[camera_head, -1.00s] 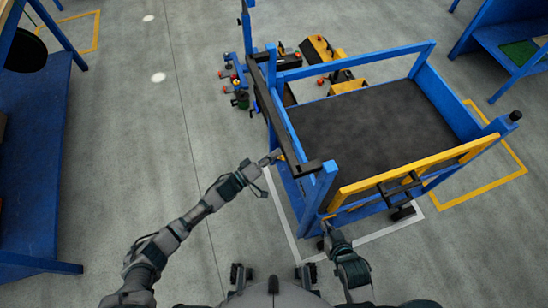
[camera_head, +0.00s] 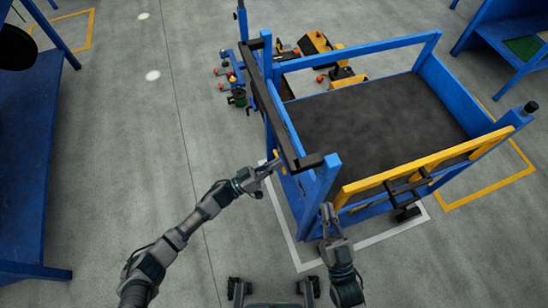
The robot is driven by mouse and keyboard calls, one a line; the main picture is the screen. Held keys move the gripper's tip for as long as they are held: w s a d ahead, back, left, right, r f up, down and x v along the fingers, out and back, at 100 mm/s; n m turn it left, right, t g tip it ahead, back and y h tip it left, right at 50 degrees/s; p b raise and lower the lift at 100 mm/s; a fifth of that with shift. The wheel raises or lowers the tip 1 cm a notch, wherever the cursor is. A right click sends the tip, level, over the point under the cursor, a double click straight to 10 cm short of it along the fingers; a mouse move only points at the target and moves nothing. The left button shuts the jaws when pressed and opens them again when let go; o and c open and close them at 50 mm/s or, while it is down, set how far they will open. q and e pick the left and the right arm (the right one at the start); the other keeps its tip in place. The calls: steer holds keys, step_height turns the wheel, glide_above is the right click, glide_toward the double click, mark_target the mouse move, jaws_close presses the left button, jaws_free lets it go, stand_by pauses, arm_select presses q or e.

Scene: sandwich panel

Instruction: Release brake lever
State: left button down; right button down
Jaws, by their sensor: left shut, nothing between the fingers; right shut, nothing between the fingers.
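A blue-framed cart (camera_head: 320,182) with a dark flat bed stands ahead and to the right. A long black bar (camera_head: 276,120) runs along its left side and bends at the near corner. A small yellow part (camera_head: 277,155) shows low on the near left side; I cannot tell which part is the brake lever. My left gripper (camera_head: 270,167) is shut and empty beside the cart's left side, under the black bar's near end; contact is unclear. My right gripper (camera_head: 328,212) is shut and empty, close in front of the near left corner post.
A yellow rail (camera_head: 420,165) with a black bracket (camera_head: 408,187) crosses the cart's near side. Coloured fittings and yellow-black equipment (camera_head: 318,45) stand behind the cart. Blue workbenches stand at the left (camera_head: 25,150) and upper right (camera_head: 500,55).

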arm_select(q)
steer(key=shift+a, duration=0.15)
steer(key=v, duration=1.2)
steer(key=shift+f, duration=0.15)
